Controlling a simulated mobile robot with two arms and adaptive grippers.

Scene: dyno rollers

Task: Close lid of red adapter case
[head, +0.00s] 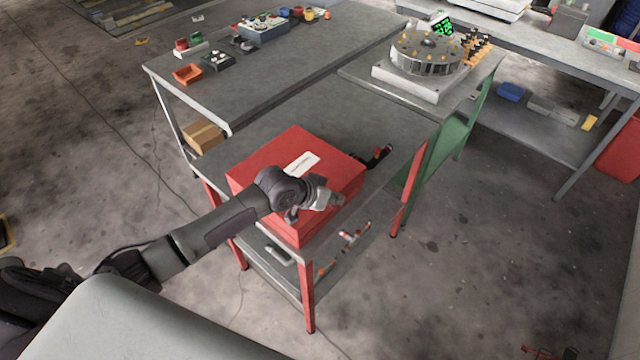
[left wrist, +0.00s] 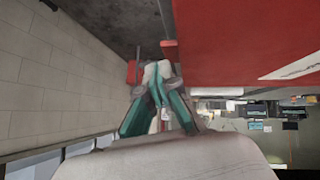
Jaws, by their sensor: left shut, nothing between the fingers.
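The red adapter case (head: 265,165) sits on the top of a red-legged cart. Its lid lies down over the box, with a white label on top; I cannot tell whether the front seam is fully shut. My left gripper (head: 331,201) is shut and empty, at the near right part of the case, its arm crossing over the lid. In the left wrist view the shut fingers (left wrist: 158,80) are beside the red case (left wrist: 240,40), whose white label shows at the right edge. Whether the fingers touch the case cannot be told. My right gripper is not in view.
A dark tool with red parts (head: 376,158) lies behind the case. The cart's lower shelf (head: 285,275) holds small tools. Behind stand a grey workbench (head: 290,60) with small bins and a round metal fixture (head: 428,52) on a plate. The floor at right is mostly clear.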

